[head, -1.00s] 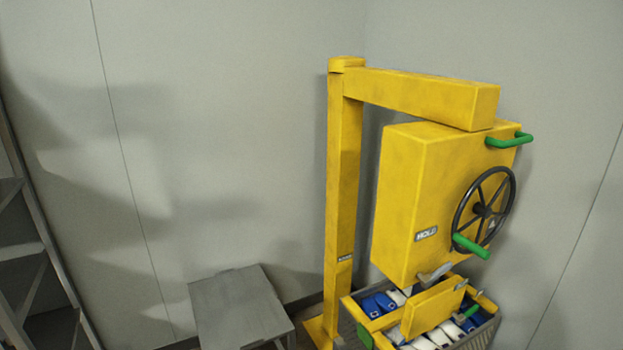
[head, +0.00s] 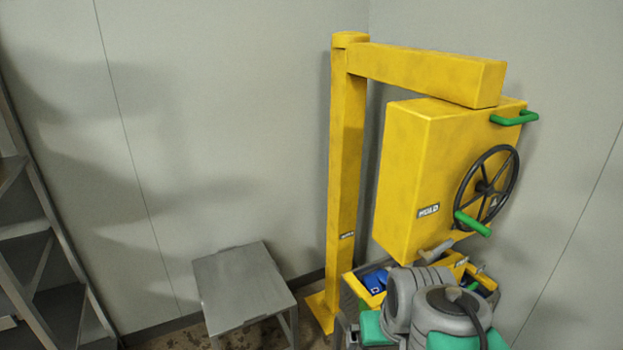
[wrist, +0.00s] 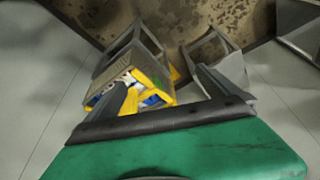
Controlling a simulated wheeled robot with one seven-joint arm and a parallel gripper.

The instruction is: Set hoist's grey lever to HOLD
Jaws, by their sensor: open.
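The hoist is a yellow box (head: 405,170) hung from a yellow post and boom. Its grey lever (head: 436,250) sticks out at the box's lower edge, slanting up to the right in the head view. A HOLD label (head: 428,211) is on the box face above the lever. In the head view my arm stands just below and in front of the lever, and my fingertips cannot be made out. In the wrist view my gripper (wrist: 169,84) is open, with its two fingers apart and nothing seen gripped. I cannot make out the lever in the wrist view.
A black handwheel (head: 487,187) with a green grip and a green handle (head: 514,118) are on the box. A crate (wrist: 104,98) of blue and white packs sits under the hoist. A grey stool (head: 240,287) stands left; a grey rack (head: 40,230) stands far left.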

